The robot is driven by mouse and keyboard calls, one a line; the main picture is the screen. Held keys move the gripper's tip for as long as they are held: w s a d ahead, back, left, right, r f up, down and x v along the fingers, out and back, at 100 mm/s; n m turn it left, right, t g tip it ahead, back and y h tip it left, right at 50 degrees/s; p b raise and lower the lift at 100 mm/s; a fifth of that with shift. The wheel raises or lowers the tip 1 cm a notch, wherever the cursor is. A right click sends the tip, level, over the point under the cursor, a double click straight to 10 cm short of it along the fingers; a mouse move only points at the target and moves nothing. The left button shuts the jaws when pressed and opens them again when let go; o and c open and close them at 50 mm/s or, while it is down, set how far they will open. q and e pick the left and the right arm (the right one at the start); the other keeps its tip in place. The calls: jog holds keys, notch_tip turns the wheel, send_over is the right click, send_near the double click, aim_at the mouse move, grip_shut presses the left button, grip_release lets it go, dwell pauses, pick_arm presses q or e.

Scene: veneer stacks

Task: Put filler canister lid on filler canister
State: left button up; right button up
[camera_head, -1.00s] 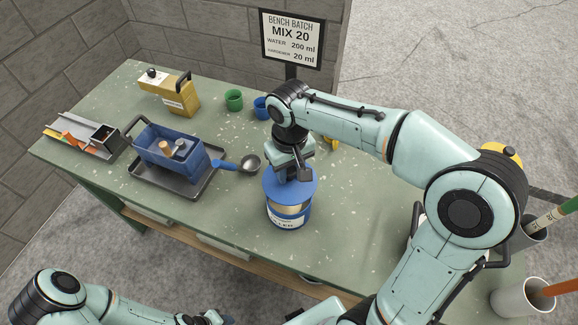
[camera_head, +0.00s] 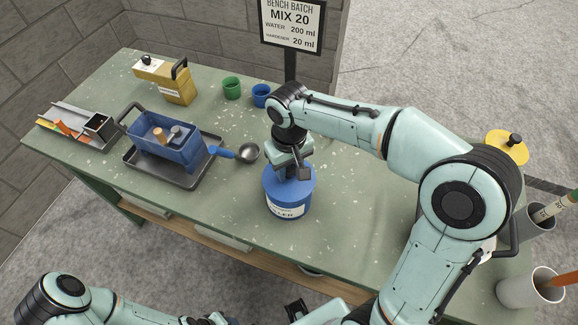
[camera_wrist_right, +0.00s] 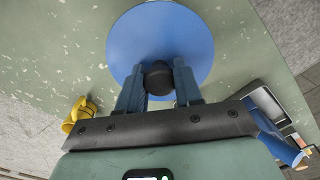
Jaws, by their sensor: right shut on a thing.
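The blue filler canister (camera_head: 287,207) stands upright on the green bench, with a white label on its front. The round blue lid (camera_head: 273,182) lies level on its top, with no gap visible between them from here. My right gripper (camera_head: 292,174) is above the lid. In the right wrist view, its two fingers (camera_wrist_right: 158,85) are shut on the lid's black knob (camera_wrist_right: 158,74), and the lid (camera_wrist_right: 160,35) spreads out beyond them. The canister is hidden under the lid there. My left gripper (camera_head: 212,318) is only partly in view at the bottom edge, and its jaws are unclear.
A dark tray (camera_head: 137,166) with a blue caddy (camera_head: 172,149) and a ladle (camera_head: 247,152) lies left of the canister. Green (camera_head: 231,88) and blue cups (camera_head: 261,95) and a yellow container (camera_head: 176,85) stand behind. The bench (camera_head: 225,190) is clear around the canister's front.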

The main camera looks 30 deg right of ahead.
pick_arm(q)
jog(key=shift+s+f+b, duration=0.25)
jog(key=shift+f+b, duration=0.05)
jog(key=shift+f, duration=0.05)
pick_arm(e)
jog(key=shift+f, duration=0.55)
jog(key=o, duration=1.1)
pick_arm(q)
jog(key=w+r+p, duration=0.2)
jog(key=r, duration=0.1)
jog(key=shift+w, duration=0.1)
pick_arm(e)
notch_tip(320, 180, up, 14)
jog(key=shift+f, duration=0.25)
